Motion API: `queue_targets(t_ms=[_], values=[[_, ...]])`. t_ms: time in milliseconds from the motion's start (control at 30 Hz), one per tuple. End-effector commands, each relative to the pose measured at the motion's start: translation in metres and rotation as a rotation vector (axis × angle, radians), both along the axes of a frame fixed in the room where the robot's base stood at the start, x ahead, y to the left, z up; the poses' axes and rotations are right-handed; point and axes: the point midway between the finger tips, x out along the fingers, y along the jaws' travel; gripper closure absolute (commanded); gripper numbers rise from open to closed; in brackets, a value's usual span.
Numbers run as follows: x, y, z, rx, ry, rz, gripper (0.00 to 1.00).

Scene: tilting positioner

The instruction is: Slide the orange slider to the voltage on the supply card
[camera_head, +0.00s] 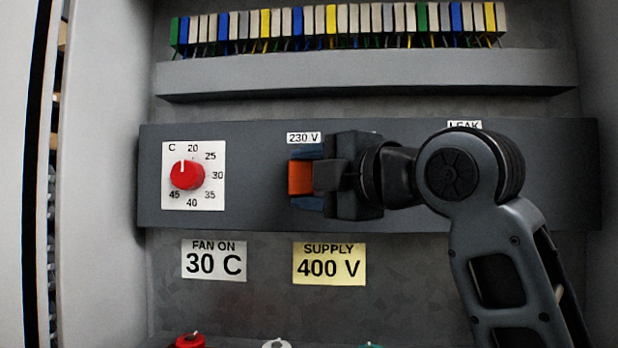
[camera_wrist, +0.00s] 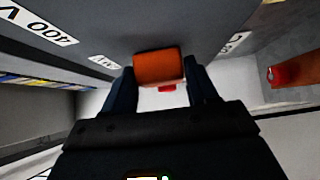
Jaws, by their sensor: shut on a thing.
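The orange slider (camera_head: 300,178) is on the dark panel, just below a white label reading 230 V (camera_head: 303,138). My gripper (camera_head: 303,178) reaches in from the right, with one finger above the slider and one below, shut on it. In the wrist view the orange block (camera_wrist: 158,68) sits between the two dark fingers. A white label reading 400 V (camera_wrist: 38,25) shows at that view's upper left. The yellow supply card (camera_head: 329,264), below the panel, reads SUPPLY 400 V. My gripper and arm hide the panel to the slider's right.
A red knob (camera_head: 187,174) on a white dial plate is left of the slider. A white card (camera_head: 214,261) reads FAN ON 30 C. A partly hidden LEAK label (camera_head: 464,126) is above my arm. A grey duct (camera_head: 360,75) and coloured terminals (camera_head: 335,20) run above.

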Motion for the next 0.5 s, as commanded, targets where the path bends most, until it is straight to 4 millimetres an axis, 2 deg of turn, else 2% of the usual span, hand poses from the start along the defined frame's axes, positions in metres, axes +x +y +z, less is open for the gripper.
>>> queue_targets(t_ms=[67,400,500], values=[[0.0,0.0003,-0.0011,-0.001,0.002,0.001,0.64],[0.0,0.0006,-0.0017,-0.002,0.004,0.001,0.97],[0.0002,-0.002,-0.0022,-0.002,0.004,0.0,0.98]])
